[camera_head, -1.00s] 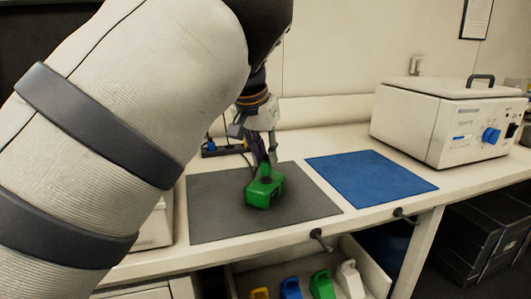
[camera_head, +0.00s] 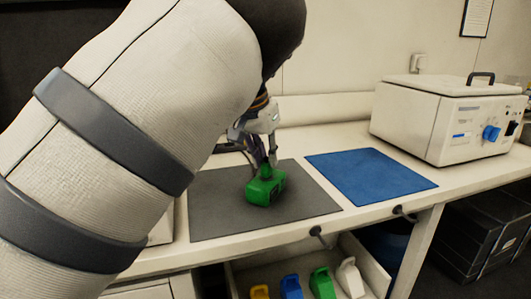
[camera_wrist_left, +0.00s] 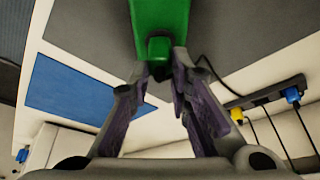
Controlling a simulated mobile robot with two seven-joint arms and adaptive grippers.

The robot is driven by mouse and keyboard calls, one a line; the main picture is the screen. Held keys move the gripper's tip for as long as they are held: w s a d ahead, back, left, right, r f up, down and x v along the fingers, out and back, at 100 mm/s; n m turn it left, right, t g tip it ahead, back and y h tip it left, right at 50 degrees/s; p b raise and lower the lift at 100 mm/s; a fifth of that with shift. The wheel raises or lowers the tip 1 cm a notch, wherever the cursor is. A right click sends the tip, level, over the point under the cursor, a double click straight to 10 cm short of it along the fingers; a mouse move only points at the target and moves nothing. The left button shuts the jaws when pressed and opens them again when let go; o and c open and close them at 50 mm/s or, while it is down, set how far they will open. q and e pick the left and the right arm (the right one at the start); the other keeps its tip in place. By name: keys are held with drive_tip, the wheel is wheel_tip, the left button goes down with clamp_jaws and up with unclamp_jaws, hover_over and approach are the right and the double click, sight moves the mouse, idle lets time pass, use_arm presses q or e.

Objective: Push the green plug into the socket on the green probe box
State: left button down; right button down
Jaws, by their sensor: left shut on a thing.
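The green probe box (camera_head: 262,192) rests on the dark grey mat (camera_head: 215,212) on the bench. The green plug (camera_head: 265,172) stands at the top of the box; I cannot tell how deep it sits in the socket. My left gripper (camera_head: 265,160) reaches down from above with its fingers at the plug. In the left wrist view the box (camera_wrist_left: 160,15) is at the top centre and the plug (camera_wrist_left: 158,47) is in front of it, between the fingertips of my left gripper (camera_wrist_left: 160,66), which is shut on it. My right gripper is not in view.
A blue mat (camera_head: 370,180) lies to the right, bare. A white instrument (camera_head: 430,125) with a blue knob stands beyond it. An open drawer (camera_head: 370,272) below holds several coloured pieces. The wrist view shows a power strip (camera_wrist_left: 265,95) with blue and yellow plugs and cables.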

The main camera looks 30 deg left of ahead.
use_arm(q)
drive_tip(key=c, duration=1.4)
unclamp_jaws()
drive_tip(key=v, duration=1.2)
